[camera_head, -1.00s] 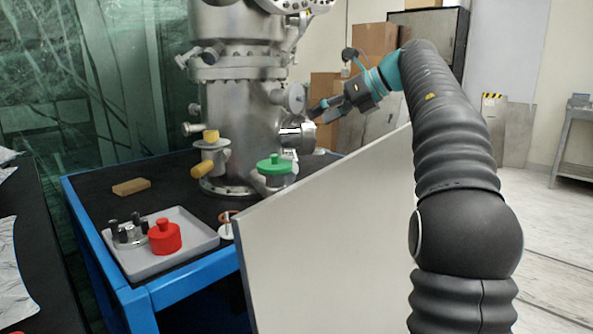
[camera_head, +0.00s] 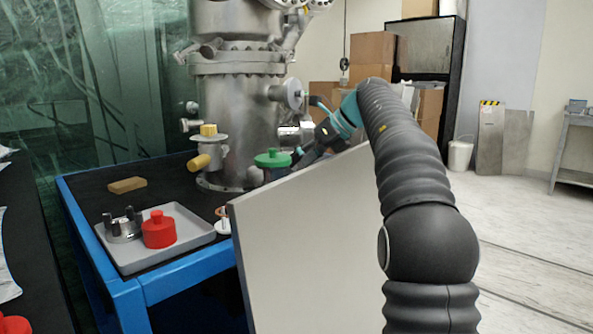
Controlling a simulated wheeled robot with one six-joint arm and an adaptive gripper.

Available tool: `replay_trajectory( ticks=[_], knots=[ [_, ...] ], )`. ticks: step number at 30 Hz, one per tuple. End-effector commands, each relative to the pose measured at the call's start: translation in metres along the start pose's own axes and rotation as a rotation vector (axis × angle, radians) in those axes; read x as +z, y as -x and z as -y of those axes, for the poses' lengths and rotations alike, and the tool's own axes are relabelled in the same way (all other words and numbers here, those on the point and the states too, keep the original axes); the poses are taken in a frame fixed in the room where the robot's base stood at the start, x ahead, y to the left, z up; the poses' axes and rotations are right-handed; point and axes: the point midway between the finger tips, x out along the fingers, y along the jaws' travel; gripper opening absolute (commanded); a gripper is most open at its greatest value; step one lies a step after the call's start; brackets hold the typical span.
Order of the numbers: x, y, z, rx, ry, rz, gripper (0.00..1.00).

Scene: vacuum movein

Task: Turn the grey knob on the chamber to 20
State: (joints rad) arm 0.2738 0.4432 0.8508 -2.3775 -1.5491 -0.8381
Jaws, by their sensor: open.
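The metal chamber (camera_head: 238,125) stands upright on the blue-edged bench. A grey cylindrical fitting (camera_head: 288,134) sticks out from its right side, low down, and seems to be the grey knob; its scale is too small to read. My gripper (camera_head: 298,160) is just below and right of this fitting, pointing down and left, close to the green knob (camera_head: 272,158). It is open, but its fingertips are small and dark, and I cannot tell whether they touch anything. No object shows between them.
A large pale panel (camera_head: 310,240) stands in front of the bench, below my arm. A grey tray (camera_head: 185,252) holds a red knob (camera_head: 159,230) and a metal part with dark posts (camera_head: 124,226). A yellow block (camera_head: 127,185) lies behind. Yellow-handled valve (camera_head: 208,145) is left.

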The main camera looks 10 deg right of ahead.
Motion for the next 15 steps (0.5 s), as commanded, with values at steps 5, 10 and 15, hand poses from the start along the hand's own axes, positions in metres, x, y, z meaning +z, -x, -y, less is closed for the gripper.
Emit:
replay_trajectory(
  ticks=[5,10,15],
  knots=[
    [-0.001,-0.017,0.0,0.0,0.0,0.0,0.6],
    [0.0,-0.022,0.0,0.0,0.0,0.0,0.6],
    [0.0,-0.022,0.0,0.0,0.0,0.0,0.6]
  ],
)
